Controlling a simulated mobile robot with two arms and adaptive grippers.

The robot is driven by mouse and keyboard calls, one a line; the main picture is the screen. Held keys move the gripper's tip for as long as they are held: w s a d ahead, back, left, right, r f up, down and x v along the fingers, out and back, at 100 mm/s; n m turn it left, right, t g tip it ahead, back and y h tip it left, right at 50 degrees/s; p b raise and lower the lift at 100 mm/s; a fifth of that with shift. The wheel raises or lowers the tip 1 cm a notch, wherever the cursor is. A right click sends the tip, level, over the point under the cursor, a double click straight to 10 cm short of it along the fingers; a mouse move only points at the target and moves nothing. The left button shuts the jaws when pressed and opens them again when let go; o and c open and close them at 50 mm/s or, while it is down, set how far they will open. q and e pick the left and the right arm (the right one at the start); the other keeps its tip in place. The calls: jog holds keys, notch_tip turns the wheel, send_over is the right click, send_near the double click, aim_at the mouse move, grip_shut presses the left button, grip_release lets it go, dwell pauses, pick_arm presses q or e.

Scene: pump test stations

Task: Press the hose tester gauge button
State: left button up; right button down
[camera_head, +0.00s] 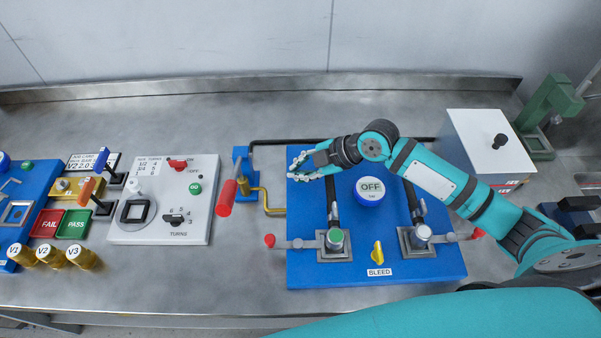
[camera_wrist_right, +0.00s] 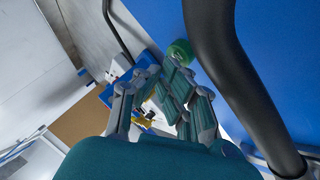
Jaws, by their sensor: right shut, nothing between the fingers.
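The hose tester is a blue panel (camera_head: 305,215) with a round blue gauge (camera_head: 370,191) reading OFF. My right gripper (camera_head: 296,168) is over the panel's upper left corner, left of the gauge. Its fingers are shut and empty. In the right wrist view, the gripper (camera_wrist_right: 163,80) has a round green button-like part (camera_wrist_right: 181,52) close beyond its fingertips, on the blue surface. Whether they touch cannot be told. That part is hidden by the gripper in the head view. My left gripper is not in view.
Black hoses (camera_head: 332,205) rise from two metal fittings on the panel; one hose (camera_wrist_right: 215,50) passes close beside the gripper. A yellow BLEED knob (camera_head: 377,252) sits at the front. A red-handled lever (camera_head: 227,198) stands left, a white box (camera_head: 480,145) right.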

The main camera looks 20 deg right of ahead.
dwell(0.5)
jog(key=shift+f, duration=0.1)
jog(key=shift+f+b, duration=0.3)
jog(key=shift+f, duration=0.05)
jog(key=shift+r+p, duration=0.4)
dwell(0.3)
notch_tip(320, 180, up, 6)
jog(key=p, duration=0.5)
jog(key=shift+r, duration=0.1)
